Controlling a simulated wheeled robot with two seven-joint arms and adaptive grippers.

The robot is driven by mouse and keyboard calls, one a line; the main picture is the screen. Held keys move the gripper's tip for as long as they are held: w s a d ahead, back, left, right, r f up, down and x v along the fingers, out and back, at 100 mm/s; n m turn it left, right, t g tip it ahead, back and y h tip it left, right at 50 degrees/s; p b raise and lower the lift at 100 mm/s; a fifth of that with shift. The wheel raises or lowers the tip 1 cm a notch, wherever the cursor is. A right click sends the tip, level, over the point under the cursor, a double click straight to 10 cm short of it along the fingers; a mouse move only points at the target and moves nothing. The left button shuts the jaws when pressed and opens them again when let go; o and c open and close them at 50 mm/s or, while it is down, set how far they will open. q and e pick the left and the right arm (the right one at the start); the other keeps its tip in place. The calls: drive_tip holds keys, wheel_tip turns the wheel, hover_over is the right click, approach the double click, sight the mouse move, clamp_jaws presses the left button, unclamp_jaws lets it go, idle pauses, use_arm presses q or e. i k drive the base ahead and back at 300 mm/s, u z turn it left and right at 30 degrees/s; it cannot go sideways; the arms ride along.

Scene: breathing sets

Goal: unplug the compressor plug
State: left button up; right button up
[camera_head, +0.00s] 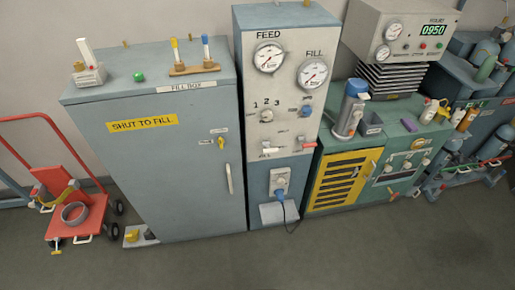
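A blue plug (280,195) with a dark cable sits in a pale socket plate (280,180) low on the front of the gauge column (270,145). It appears seated in the socket. The cable (291,222) hangs from the plug down towards the floor. A small light box or step (272,214) juts out just below and left of the plug. The compressor itself is not clearly labelled. Neither of my grippers is in view.
A large grey fill box (165,185) stands left of the column. A green bench with a yellow grille (340,182) stands right of it. A red hand trolley (75,215) is at far left. The floor in front (230,268) is clear.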

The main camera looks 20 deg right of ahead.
sight(279, 193)
drive_tip(key=u, duration=1.75)
drive_tip(key=i, duration=0.85)
drive_tip(key=z, duration=2.85)
